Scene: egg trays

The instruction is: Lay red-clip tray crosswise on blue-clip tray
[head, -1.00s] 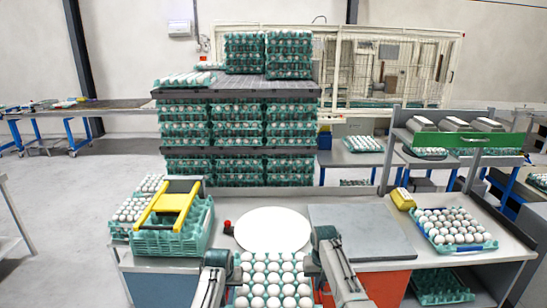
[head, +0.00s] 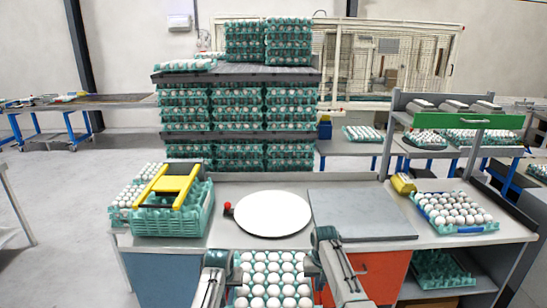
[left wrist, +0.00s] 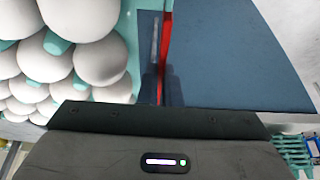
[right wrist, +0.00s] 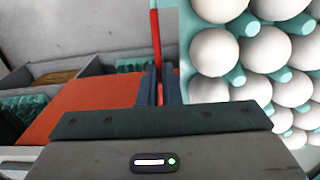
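The red-clip tray (head: 233,298), full of white eggs, is held between my two grippers at the bottom of the head view, before the bench's front edge. My left gripper (left wrist: 161,88) is shut on a red clip (left wrist: 167,50) at the tray's side. My right gripper (right wrist: 161,88) is shut on the opposite red clip (right wrist: 156,45). The fingertips are partly hidden. The blue-clip tray (head: 463,230), also full of eggs, lies on the bench at the right, apart from both grippers.
A white round plate (head: 273,213) and a grey slab (head: 360,213) lie on the bench. A red knob (head: 228,208) stands left of the plate. A yellow object (head: 402,184) sits near the blue-clip tray.

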